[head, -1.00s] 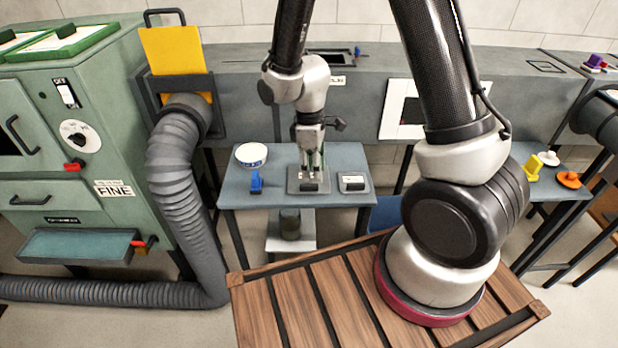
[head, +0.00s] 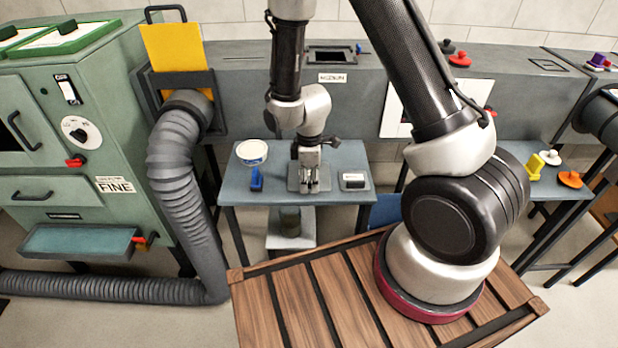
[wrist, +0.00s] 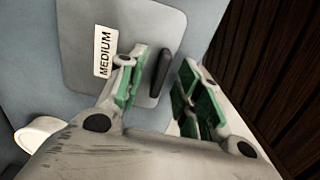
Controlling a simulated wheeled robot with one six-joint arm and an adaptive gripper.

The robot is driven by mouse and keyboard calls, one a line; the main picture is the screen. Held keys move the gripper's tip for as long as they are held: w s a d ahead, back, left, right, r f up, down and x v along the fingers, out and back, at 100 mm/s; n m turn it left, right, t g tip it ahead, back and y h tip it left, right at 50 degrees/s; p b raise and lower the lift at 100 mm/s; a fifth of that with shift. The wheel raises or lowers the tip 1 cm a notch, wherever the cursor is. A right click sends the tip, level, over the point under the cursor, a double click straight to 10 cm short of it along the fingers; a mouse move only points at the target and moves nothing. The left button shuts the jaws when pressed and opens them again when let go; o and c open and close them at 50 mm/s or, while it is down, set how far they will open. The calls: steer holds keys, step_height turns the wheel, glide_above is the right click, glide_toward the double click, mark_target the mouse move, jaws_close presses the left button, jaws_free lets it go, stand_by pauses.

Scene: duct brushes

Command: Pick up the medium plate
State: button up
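The medium plate (wrist: 118,20) is a flat grey panel with a white "MEDIUM" label and a dark upright handle (wrist: 161,72). It lies on the blue-grey table (head: 345,152), and in the head view the plate (head: 294,186) is partly hidden by my gripper. My gripper (head: 310,184) points down over the plate. In the wrist view the two green-padded fingers (wrist: 157,95) are apart, with the handle showing in the gap between them. I cannot tell whether either finger touches the handle.
The duct (head: 240,100) with a "MEDIUM" sign (head: 332,78) runs behind. A wooden slatted deck (head: 300,300) is in front.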

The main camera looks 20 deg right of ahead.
jaws_close()
steer(key=shift+r, duration=0.1)
step_height(320, 180, up, 14)
stand_by(0.9)
